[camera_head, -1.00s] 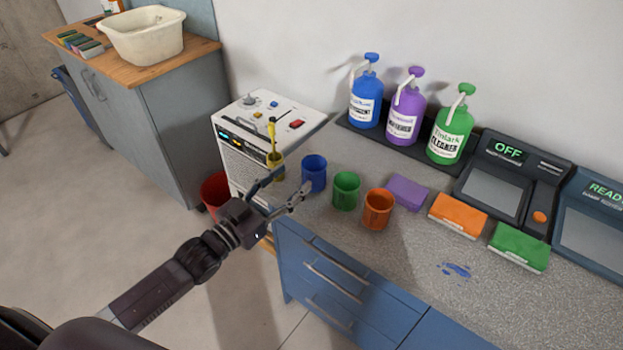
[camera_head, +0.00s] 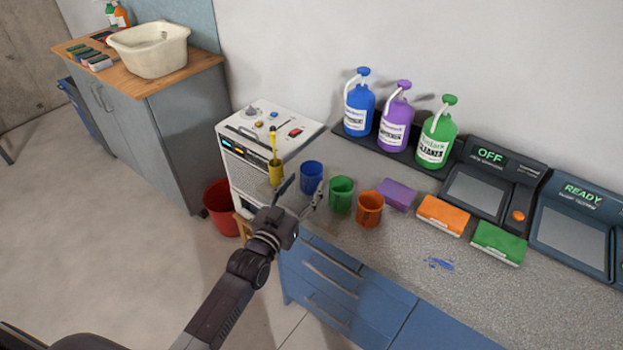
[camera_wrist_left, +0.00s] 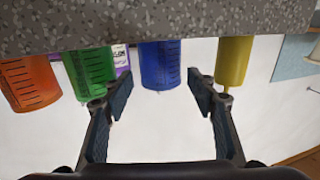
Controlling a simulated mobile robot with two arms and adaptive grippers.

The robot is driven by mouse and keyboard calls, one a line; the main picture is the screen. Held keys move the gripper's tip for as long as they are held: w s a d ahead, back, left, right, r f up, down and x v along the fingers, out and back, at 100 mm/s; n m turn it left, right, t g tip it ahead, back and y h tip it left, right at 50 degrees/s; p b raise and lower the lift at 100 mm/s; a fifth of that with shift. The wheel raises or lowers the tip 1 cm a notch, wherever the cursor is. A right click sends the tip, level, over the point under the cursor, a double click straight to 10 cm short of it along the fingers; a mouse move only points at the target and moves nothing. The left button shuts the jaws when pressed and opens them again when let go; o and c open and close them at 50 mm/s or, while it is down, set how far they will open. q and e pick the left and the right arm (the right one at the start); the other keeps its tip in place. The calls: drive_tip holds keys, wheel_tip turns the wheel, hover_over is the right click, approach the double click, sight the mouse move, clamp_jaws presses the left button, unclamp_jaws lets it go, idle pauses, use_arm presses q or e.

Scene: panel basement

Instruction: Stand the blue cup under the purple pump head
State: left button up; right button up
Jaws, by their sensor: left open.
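The blue cup (camera_head: 311,177) stands upright on the grey speckled counter, left of the green cup (camera_head: 341,194) and the orange cup (camera_head: 369,209). The purple pump bottle (camera_head: 395,122), with its purple pump head (camera_head: 403,85), stands at the back between the blue bottle (camera_head: 359,107) and the green bottle (camera_head: 436,138). My left gripper (camera_head: 302,189) is open and empty at the counter's front edge, in front of the blue cup. In the left wrist view, which is upside down, the blue cup (camera_wrist_left: 160,66) shows between and beyond the open fingers (camera_wrist_left: 159,88). My right gripper is not seen.
Purple (camera_head: 397,194), orange (camera_head: 441,214) and green (camera_head: 499,241) blocks lie to the right. A blue smear (camera_head: 438,263) marks the otherwise clear front counter.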

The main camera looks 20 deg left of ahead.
sight(307, 179)
use_arm(q)
drive_tip(key=shift+w+d+p, duration=0.15)
drive_tip(key=shift+w+p, duration=0.05)
drive_tip(key=shift+w, duration=0.85)
drive_tip(key=shift+w+d+p, duration=0.1)
drive_tip(key=shift+w+p, duration=0.05)
drive_tip(key=shift+w, duration=0.9)
drive_tip(key=shift+r, duration=0.1)
drive_tip(key=shift+c, duration=0.4)
drive_tip(key=c, duration=1)
drive_tip(key=shift+r, duration=0.2)
